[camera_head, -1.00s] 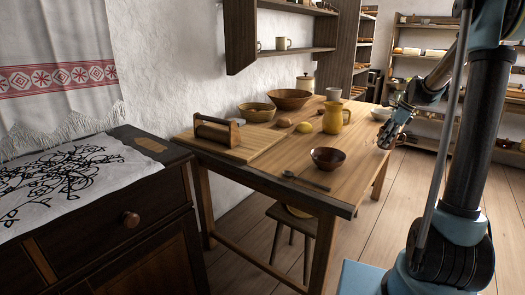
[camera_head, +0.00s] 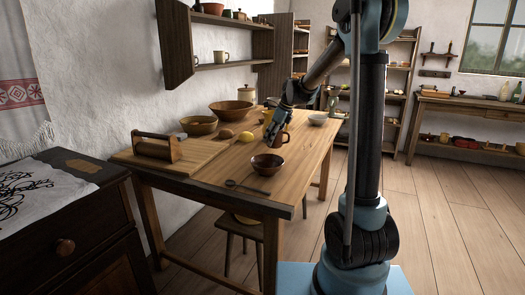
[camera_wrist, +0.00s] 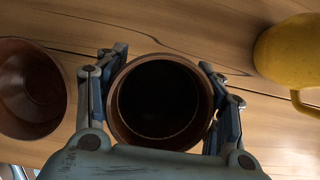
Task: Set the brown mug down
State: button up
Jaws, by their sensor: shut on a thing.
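The brown mug (camera_head: 284,138) is held over the wooden table, behind the dark brown bowl (camera_head: 268,164) in the head view. My gripper (camera_head: 277,123) is shut on it. In the wrist view, the mug (camera_wrist: 160,105) is seen from above, with an empty-looking dark inside and a finger of my gripper (camera_wrist: 161,78) on each side. It looks upright. Its base is hidden in the wrist view, and I cannot tell whether it touches the table (camera_head: 225,177).
In the wrist view the bowl (camera_wrist: 28,88) is left of the mug and a yellow jug (camera_wrist: 288,50) is right, both apart from it. A lemon (camera_head: 246,136), larger bowls (camera_head: 231,110), a cutting board (camera_head: 187,153) and a spoon (camera_head: 246,187) are on the table. The right front is clear.

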jog(key=shift+f, duration=2.5)
jog(key=o, duration=1.2)
jog(key=shift+o, duration=0.2)
jog(key=shift+r, duration=0.1)
